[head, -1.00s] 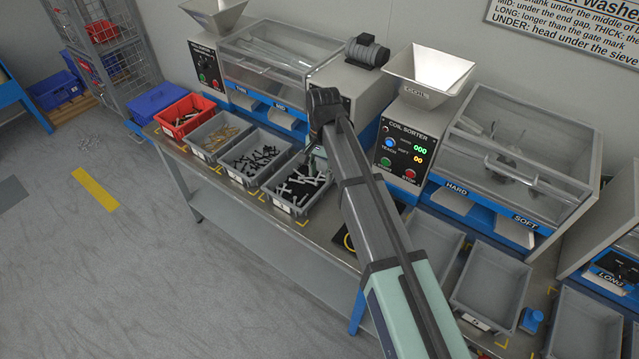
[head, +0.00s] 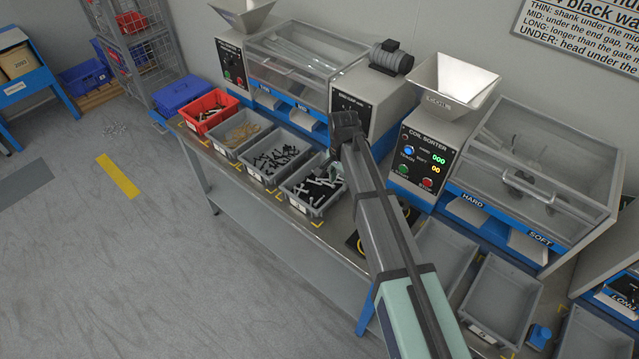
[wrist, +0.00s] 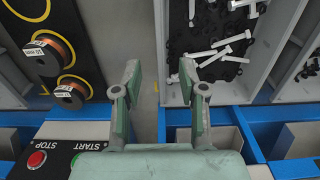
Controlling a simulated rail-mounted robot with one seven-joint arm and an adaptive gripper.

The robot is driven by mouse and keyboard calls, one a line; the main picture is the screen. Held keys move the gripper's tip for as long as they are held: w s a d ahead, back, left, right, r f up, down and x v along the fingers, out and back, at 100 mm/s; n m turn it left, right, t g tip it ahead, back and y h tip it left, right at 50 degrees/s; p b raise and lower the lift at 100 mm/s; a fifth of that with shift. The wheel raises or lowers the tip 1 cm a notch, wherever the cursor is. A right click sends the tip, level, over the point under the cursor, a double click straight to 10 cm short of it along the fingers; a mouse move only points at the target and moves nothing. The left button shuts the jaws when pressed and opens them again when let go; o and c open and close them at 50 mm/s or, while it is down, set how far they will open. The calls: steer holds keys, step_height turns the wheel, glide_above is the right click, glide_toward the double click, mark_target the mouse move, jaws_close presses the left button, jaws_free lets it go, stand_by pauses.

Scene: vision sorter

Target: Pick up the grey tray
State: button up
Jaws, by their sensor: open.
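Several grey trays are in view, and the frames do not show which one is meant. My gripper is open and empty at this tray's right end in the head view. In the wrist view the tray's left wall lies between the two fingertips; I cannot tell their height over it. Other grey trays hold dark bolts (head: 262,180) and brass-coloured pieces (head: 226,150). An empty grey tray (head: 478,318) stands at the right.
A red bin (head: 198,122) stands at the bench's left end. The coil sorter (head: 428,160) and other machines line the back. In the wrist view, copper coils (wrist: 70,92) sit on a black mat (wrist: 25,50) left of my gripper. Bare bench lies between mat and tray.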

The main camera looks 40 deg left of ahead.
mark_target(338, 192)
steer(key=shift+f+p, duration=1.25)
steer(key=shift+f, duration=1.9)
jaws_close()
